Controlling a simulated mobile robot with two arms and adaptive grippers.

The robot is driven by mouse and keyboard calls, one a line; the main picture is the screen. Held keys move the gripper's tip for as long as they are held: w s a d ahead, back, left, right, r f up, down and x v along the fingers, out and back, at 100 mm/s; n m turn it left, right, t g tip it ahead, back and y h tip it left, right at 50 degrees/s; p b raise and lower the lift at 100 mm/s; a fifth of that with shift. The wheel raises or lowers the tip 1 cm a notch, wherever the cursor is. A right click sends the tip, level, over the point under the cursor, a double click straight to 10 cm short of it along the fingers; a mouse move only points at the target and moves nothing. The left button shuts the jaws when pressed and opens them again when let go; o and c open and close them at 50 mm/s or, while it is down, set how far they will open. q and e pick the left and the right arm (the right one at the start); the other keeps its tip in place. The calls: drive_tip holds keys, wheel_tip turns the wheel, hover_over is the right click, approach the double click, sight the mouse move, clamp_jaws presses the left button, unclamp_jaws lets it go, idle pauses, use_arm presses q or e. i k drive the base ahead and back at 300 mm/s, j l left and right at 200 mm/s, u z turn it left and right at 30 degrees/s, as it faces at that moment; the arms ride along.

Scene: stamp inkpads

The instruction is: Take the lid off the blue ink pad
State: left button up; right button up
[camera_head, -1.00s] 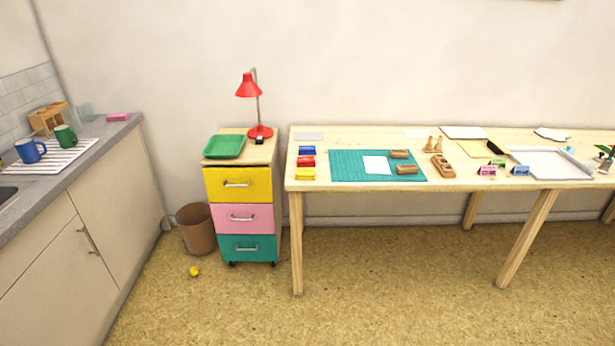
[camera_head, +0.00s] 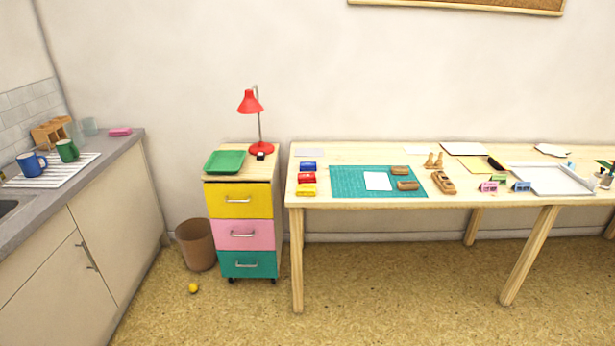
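The blue ink pad (camera_head: 308,166) lies near the left end of the wooden table (camera_head: 450,200), at the back of a short row. A red pad (camera_head: 307,178) and a yellow pad (camera_head: 306,190) lie in front of it. The blue pad looks closed, but it is too small to make out its lid clearly. Neither of my grippers shows in the head view.
A green cutting mat (camera_head: 345,188) with white paper and wooden blocks lies right of the pads. A drawer cabinet (camera_head: 238,236) with a red lamp (camera_head: 251,102) stands left of the table, a bin (camera_head: 195,245) beside it. Open floor lies in front; a yellow ball (camera_head: 193,288) is on it.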

sight(302, 164)
drive_tip(key=i+l, duration=2.1)
drive_tip(key=i, duration=0.1)
